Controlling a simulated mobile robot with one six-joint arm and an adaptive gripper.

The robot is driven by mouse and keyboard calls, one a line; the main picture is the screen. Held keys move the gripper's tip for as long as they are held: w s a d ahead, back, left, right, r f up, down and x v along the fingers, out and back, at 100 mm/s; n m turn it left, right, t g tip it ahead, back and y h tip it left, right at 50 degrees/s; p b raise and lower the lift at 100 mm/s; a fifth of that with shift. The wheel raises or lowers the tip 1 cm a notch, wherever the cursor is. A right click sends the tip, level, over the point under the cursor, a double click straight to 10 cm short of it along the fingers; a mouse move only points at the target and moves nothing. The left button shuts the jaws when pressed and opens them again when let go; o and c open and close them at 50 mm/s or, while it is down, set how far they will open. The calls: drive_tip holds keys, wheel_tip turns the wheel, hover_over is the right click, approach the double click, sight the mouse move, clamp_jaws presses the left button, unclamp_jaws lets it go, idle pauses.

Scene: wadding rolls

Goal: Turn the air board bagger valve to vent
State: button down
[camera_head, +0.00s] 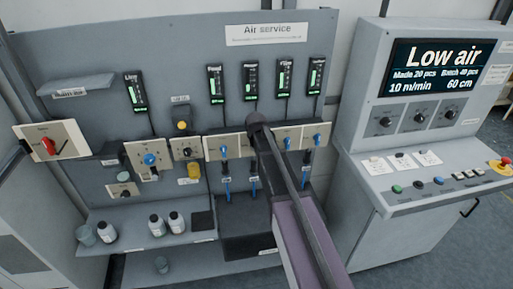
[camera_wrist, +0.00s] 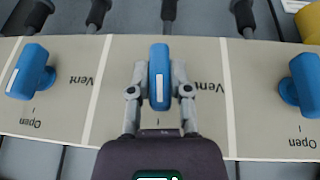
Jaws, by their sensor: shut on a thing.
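My gripper (camera_head: 257,122) is at the air board, over one valve in the row of cream valve plates, and hides that valve in the head view. In the wrist view, my gripper (camera_wrist: 159,92) has its two fingers shut on the sides of a blue valve handle (camera_wrist: 159,60). The handle stands upright in that picture, in line with my gripper. Its plate (camera_wrist: 215,125) reads "Vent" to the right of the handle. The lettering below the handle is hidden by my gripper. I cannot read a name that marks this valve as the bagger valve.
Neighbouring blue handles stand close on the left (camera_wrist: 30,70) and right (camera_wrist: 302,82). Gauges (camera_head: 284,77) hang above the row, hoses below. A shelf with bottles (camera_head: 157,225) is lower left. A control console (camera_head: 420,130) reading "Low air" stands at right.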

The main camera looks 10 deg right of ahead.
drive_tip(key=h, duration=0.1)
drive_tip(key=h+b, duration=0.1)
drive_tip(key=h, duration=0.1)
drive_tip(key=shift+s+a+f+n+b, duration=0.1)
drive_tip(key=shift+a+f+n+b, duration=0.1)
drive_tip(key=shift+f+n+b, duration=0.15)
drive_tip(key=n+h+b, duration=0.1)
drive_tip(key=h+b, duration=0.3)
drive_tip(key=shift+f+t, duration=0.15)
drive_tip(key=shift+t, duration=0.15)
drive_tip(key=n+h+b, duration=0.1)
drive_tip(key=h+b, duration=0.2)
drive_tip(key=b, duration=0.1)
drive_tip(key=t+h+b, duration=0.1)
drive_tip(key=h+b, duration=0.2)
drive_tip(key=b, duration=0.1)
drive_tip(key=shift+a+f+n, duration=0.1)
drive_tip(key=shift+f+n, duration=0.05)
drive_tip(key=shift+n, duration=0.2)
drive_tip(key=h+b, duration=0.1)
drive_tip(key=b, duration=0.1)
drive_tip(key=h+b, duration=0.1)
drive_tip(key=b, duration=0.1)
drive_tip(key=shift+r+n+t+h, duration=0.2)
drive_tip(key=shift+n+t+h, duration=0.1)
drive_tip(key=shift+n+t, duration=0.1)
drive_tip(key=shift+r, duration=0.1)
drive_tip(key=c, duration=0.6)
unclamp_jaws()
drive_tip(key=shift+o, duration=0.2)
